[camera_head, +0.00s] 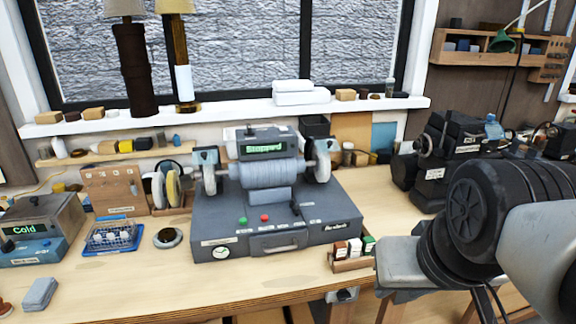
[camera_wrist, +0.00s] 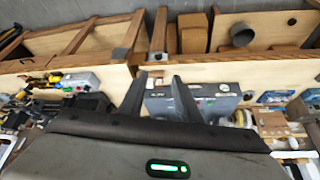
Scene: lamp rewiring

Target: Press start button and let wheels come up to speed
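The grey buffing machine (camera_head: 277,213) sits on the bench, and its display (camera_head: 264,148) reads "Stopped". A wheel stands at each end of its motor, the left wheel (camera_head: 208,171) and the right wheel (camera_head: 322,160). On its front are a green button (camera_head: 243,221), likely the start button, and a red button (camera_head: 265,218) just right of it. My gripper (camera_wrist: 159,75) shows in the wrist view with its two dark fingers apart and nothing between them. It appears clear of the machine. In the head view my arm is at the right and the fingers cannot be made out.
A small rack of bars (camera_head: 352,255) stands at the machine's front right corner. Left of the machine are spare wheels (camera_head: 168,187), a blue tray (camera_head: 112,237) and a box reading "Cold" (camera_head: 40,230). A black machine (camera_head: 440,160) stands right.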

